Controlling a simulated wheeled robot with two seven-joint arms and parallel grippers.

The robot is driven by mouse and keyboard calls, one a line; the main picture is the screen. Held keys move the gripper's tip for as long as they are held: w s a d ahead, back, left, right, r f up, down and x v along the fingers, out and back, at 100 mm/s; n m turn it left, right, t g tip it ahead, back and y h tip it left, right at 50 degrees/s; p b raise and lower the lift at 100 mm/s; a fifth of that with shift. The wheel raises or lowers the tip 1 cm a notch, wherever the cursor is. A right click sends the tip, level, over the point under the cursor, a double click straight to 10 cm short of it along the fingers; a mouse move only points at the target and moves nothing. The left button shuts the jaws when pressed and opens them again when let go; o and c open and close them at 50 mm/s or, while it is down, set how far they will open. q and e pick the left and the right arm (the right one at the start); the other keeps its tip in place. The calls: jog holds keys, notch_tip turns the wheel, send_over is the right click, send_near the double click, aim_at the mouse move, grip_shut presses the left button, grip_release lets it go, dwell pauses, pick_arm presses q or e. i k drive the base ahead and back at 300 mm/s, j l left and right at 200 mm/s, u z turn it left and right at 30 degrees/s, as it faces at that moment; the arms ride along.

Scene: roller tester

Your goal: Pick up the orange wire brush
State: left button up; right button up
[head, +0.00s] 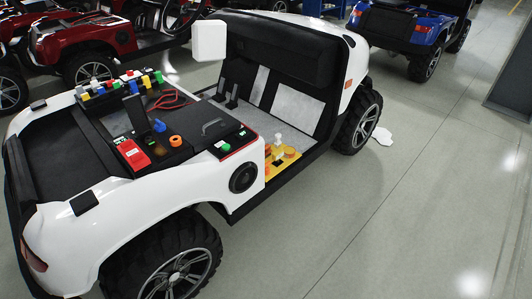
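I cannot make out a clear wire brush in the head view. Small orange pieces (269,150) sit with a white upright piece (278,139) on a yellow base (282,163) on the white vehicle's floor, by its open side. They are too small to tell whether one is a brush. A round orange piece (176,141) is on the black dash panel, near a blue piece (159,125) and a red box (133,154). Neither of my grippers shows.
The white toy-like vehicle (130,209) fills the left and middle, with big black wheels (180,275). Red vehicles (85,45) and a blue one (408,28) stand behind. A white patch (382,136) lies by its rear wheel. The grey floor (400,220) at right is clear.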

aim_at(268, 151)
jog(key=i+l+u, duration=0.25)
jog(key=i+l, duration=0.5)
